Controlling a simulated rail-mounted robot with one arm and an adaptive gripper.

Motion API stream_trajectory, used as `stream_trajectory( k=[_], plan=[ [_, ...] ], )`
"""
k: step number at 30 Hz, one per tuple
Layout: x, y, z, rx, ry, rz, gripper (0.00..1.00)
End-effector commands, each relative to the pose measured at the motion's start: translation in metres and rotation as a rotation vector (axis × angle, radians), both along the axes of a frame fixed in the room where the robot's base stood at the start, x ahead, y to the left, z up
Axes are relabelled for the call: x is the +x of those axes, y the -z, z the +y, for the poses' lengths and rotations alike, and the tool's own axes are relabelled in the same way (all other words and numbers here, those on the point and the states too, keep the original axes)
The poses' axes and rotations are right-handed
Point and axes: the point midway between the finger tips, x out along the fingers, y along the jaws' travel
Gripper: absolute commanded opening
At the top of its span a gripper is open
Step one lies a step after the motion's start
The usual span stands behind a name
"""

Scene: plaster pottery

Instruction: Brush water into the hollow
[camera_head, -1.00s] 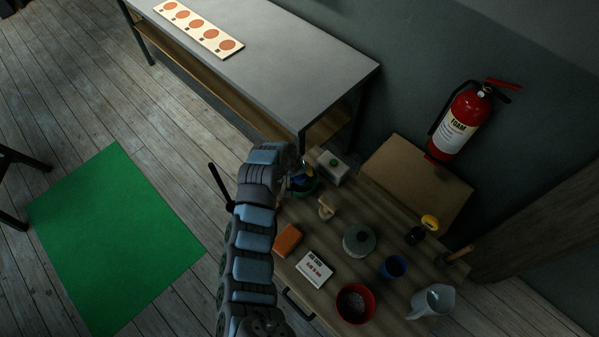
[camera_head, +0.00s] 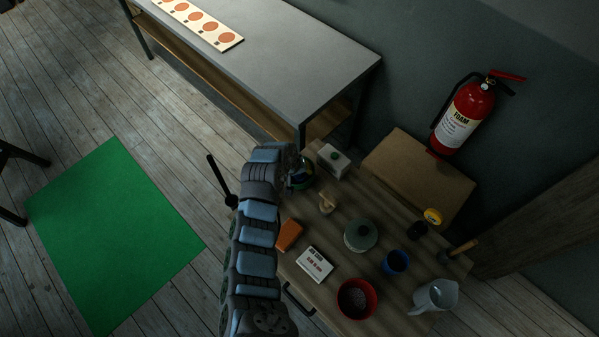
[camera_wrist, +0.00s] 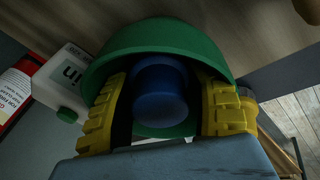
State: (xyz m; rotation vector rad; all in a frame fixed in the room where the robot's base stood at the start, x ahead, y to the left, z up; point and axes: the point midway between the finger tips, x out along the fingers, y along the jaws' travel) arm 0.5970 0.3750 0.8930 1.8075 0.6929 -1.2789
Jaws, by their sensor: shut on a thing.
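My gripper (camera_wrist: 160,105), with yellow ridged fingers, is shut on a dark blue rounded piece (camera_wrist: 160,92), possibly a handle. A green bowl-shaped thing (camera_wrist: 160,36) surrounds it in the wrist view. In the head view, my gripper (camera_head: 298,176) is at the far left of the wooden cabinet top (camera_head: 340,270), partly behind my arm, and the green thing (camera_head: 308,186) shows just beside it. A blue cup (camera_head: 396,262) and a pale translucent jug (camera_head: 436,296) stand at the right.
A white container with a green cap (camera_head: 333,160) stands close beyond my gripper. A wooden piece (camera_head: 327,202), an orange block (camera_head: 289,234), a white labelled box (camera_head: 314,264), a grey-green round pot (camera_head: 360,236) and a red bowl (camera_head: 357,299) crowd the top. A grey table (camera_head: 270,50) is behind.

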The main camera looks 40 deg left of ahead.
Motion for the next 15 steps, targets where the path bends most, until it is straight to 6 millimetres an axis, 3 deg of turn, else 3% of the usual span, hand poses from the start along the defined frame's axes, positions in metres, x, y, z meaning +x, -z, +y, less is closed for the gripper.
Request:
stream_trajectory(
  k=[8,15],
  plan=[
    [-0.002,0.005,-0.003,-0.007,0.001,0.006,0.26],
    [-0.002,-0.01,-0.003,-0.007,0.001,0.006,0.26]
  ],
)
